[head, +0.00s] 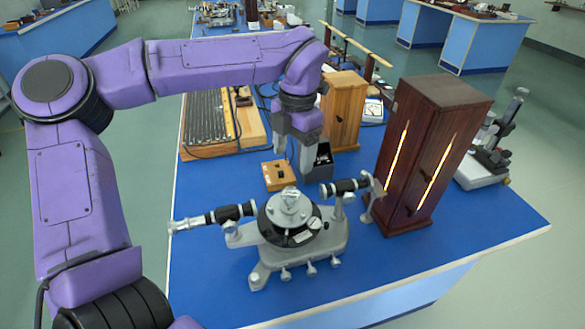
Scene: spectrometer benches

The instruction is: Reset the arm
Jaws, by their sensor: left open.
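My purple left arm (200,65) comes in from the left, reaches across the bench and bends down at its wrist. My left gripper (294,156) points downward with its two fingers apart and nothing visible between them. It is above the blue bench top, behind the grey spectrometer (318,238) and close to a small wooden switch box (277,176). A dark box (321,158) is just right of the fingers, partly hidden by them. I cannot tell whether they touch. My right gripper is not in view.
A tall dark-wood lamp housing (432,140) with glowing slits stands right of the spectrometer. A lighter wooden box (342,110) is behind the gripper. A rheostat-like board (218,120) lies under my forearm. A microscope-like instrument (490,150) is at the right edge. The bench's front left is clear.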

